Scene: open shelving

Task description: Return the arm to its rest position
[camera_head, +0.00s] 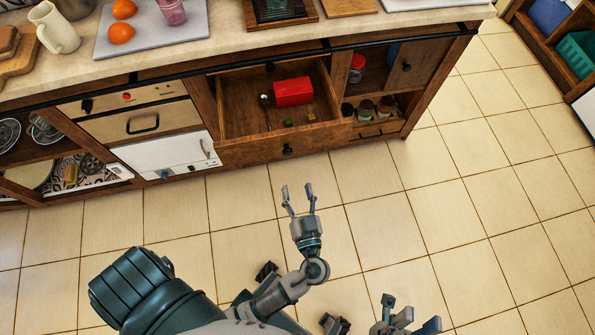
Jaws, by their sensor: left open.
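My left gripper (298,192) is in the middle of the head view, over the tiled floor in front of the wooden cabinet. Its two fingers are spread apart with nothing between them. The forearm runs from it down and to the left. My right gripper (412,312) shows at the bottom edge, right of centre, partly cut off by the frame. Its fingertips stand apart and I see nothing held between them.
An open drawer (240,152) juts out ahead of my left gripper, holding a red box (293,92), a spoon (265,108) and small coloured blocks. The counter (250,45) above carries oranges and a pitcher (54,28). The tiled floor (490,200) at right is clear.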

